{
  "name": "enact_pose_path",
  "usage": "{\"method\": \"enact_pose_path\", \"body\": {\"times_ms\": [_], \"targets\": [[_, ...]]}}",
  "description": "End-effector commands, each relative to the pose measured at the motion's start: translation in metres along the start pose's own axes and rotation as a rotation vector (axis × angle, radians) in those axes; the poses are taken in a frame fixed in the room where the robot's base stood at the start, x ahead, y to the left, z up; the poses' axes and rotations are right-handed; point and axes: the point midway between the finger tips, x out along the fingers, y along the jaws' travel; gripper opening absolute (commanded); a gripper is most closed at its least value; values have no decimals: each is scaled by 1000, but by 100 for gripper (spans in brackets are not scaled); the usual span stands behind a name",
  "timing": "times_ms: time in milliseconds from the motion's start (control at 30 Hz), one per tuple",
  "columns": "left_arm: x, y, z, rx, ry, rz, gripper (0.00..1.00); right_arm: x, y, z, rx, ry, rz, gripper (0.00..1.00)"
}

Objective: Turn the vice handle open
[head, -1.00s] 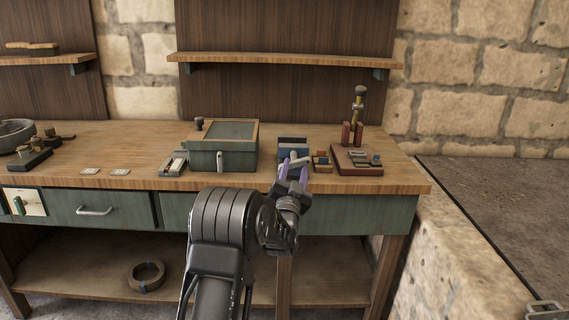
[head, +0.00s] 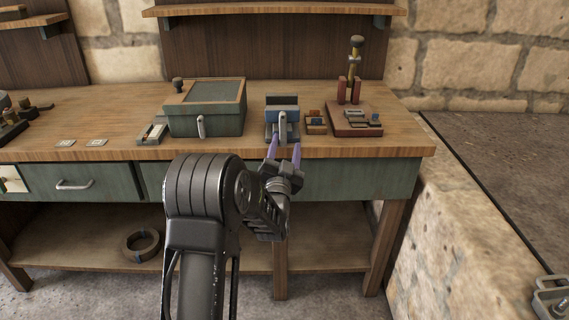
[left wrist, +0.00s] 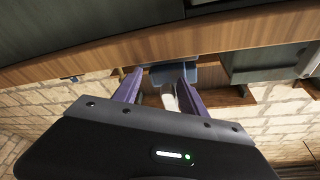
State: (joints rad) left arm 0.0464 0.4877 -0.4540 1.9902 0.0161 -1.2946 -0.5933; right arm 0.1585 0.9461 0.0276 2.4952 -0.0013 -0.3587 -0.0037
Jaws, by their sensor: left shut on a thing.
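The vice (head: 282,103) is a small blue and grey block near the front edge of the workbench in the head view. Its pale grey handle (head: 283,123) points down at the front. My left gripper (head: 284,146) is at the bench's front edge, its purple fingers on either side of the handle's lower end, shut on it. In the left wrist view the pale handle (left wrist: 169,98) shows between the two fingers (left wrist: 160,90), with the blue-grey vice (left wrist: 172,73) beyond. The exact contact is hard to see. My right gripper is out of view.
A green box (head: 205,122) with its own grey lever stands left of the vice. A small wooden block (head: 315,122) and a red-brown base with a tall post (head: 357,132) stand close on the right.

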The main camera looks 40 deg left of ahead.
Motion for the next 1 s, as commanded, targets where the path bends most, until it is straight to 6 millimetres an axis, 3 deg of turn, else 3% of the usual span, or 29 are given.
{"method": "enact_pose_path", "body": {"times_ms": [33,400,1000], "targets": [[-18,23,18,10,-45,57,40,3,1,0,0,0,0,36],[-42,11,13,3,-38,46,40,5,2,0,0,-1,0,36],[-44,8,11,0,-34,41,40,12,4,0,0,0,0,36]]}}
